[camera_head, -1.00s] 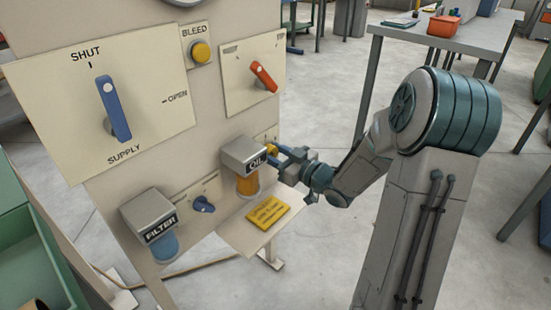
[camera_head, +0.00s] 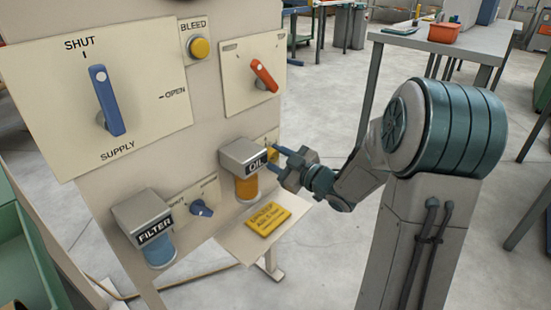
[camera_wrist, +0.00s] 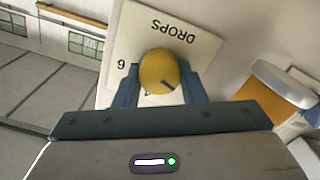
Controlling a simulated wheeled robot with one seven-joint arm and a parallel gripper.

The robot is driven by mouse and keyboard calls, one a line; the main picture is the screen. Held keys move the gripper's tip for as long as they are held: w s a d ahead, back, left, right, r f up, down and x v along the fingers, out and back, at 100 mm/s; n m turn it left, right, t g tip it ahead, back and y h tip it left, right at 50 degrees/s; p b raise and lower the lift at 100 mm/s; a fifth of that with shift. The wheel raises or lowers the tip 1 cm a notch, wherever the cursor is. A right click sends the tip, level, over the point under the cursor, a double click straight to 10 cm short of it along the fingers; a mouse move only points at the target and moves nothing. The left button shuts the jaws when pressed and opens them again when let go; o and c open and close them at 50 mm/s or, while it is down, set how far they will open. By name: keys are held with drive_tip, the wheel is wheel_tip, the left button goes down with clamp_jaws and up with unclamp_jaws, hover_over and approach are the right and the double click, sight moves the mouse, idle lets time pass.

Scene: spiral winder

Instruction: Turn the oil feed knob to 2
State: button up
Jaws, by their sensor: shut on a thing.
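The oil feed knob is a round yellow knob (camera_wrist: 158,72) with a dark pointer line, on a cream plate marked DROPS (camera_wrist: 203,50). In the wrist view the plate appears upside down. The pointer line points to the lower right. A 6 shows left of the knob; another mark below it is partly hidden. My gripper (camera_wrist: 160,84) is shut on the knob, with one blue finger on each side. In the head view my gripper (camera_head: 273,158) reaches in from the right beside the OIL unit (camera_head: 243,155), and only a little of the knob shows.
The OIL unit's amber cup (camera_wrist: 268,95) is close to the right of my gripper in the wrist view. A small shelf with a yellow placard (camera_head: 267,219) is below. The red lever (camera_head: 264,76) is above. Open floor lies right of the panel.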

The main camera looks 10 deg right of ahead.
drive_tip(key=o, duration=1)
drive_tip(key=p+v, duration=0.4)
drive_tip(key=v, duration=0.9)
drive_tip(key=shift+s+d, duration=0.25)
drive_tip(key=shift+s, duration=0.1)
